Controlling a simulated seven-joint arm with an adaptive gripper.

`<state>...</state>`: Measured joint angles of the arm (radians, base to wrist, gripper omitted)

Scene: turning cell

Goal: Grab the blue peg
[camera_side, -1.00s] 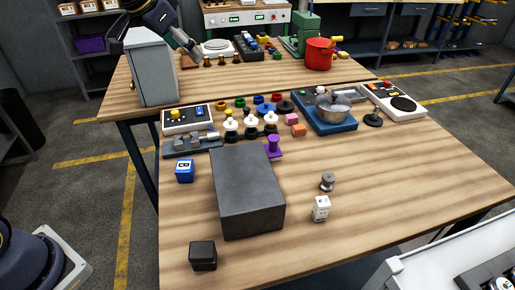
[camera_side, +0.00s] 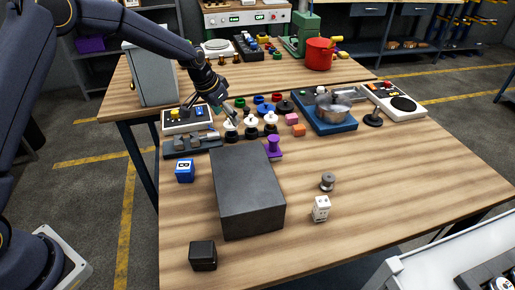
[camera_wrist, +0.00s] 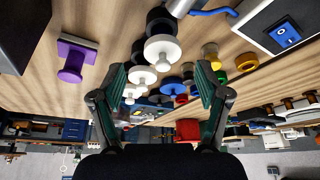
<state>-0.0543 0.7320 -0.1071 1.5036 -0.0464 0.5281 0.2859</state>
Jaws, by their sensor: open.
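Two small blue pieces, one (camera_side: 267,108) and another just behind it (camera_side: 259,99), stand among coloured pieces at the back middle of the table in the side view. I cannot tell which is the blue peg. Blue also shows between my fingers in the wrist view (camera_wrist: 171,88), beyond the white pegs (camera_wrist: 161,50) and partly hidden. My gripper (camera_wrist: 162,84) is open and empty, its two green-padded fingers wide apart. In the side view my gripper (camera_side: 230,112) is above the left end of the coloured group, near the white pegs, left of the blue pieces.
A dark grey block (camera_side: 246,190) stands in front, with a purple peg (camera_side: 273,146) behind it. A switch panel (camera_side: 187,119) and clamp fixture lie left. A blue stand with a metal pan (camera_side: 333,112) is right.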

